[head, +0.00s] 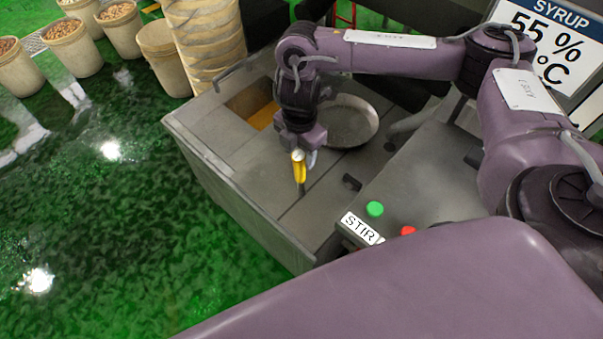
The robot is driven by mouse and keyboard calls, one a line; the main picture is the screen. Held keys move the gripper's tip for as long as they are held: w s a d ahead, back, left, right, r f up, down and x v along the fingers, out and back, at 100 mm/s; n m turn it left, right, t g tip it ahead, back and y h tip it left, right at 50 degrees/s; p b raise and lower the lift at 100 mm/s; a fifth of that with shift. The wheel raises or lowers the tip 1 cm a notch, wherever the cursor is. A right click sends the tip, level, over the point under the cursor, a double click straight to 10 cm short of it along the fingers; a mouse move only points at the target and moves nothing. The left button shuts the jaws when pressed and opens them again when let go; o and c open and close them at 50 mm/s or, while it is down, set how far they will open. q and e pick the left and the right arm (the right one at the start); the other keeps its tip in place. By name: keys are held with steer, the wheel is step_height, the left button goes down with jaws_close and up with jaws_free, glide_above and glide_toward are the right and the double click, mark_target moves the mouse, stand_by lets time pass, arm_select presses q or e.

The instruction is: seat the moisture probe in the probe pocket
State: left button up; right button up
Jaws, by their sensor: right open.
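My right gripper (304,158) hangs pointing down over the grey cabinet top (240,150); its jaws are open. A yellow piece (299,166) with a thin dark lower end shows at the fingers, upright and close above or touching the cabinet top. It looks like the moisture probe, but it is too small to be sure. A pale piece beside it looks like a fingertip. I cannot make out the probe pocket; it may be hidden under the gripper. My left gripper is out of view.
A round metal pan (350,122) is set behind the gripper, and an open bin (252,103) lies to its left. A STIR panel (361,228) has a green button (375,209) and a red button (408,230).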

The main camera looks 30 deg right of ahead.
mark_target(300, 177)
steer(key=shift+s+d+f+b, duration=0.15)
steer(key=shift+f+b, duration=0.35)
steer(key=shift+f, duration=1.45)
steer(key=shift+c, duration=0.4)
jaws_close()
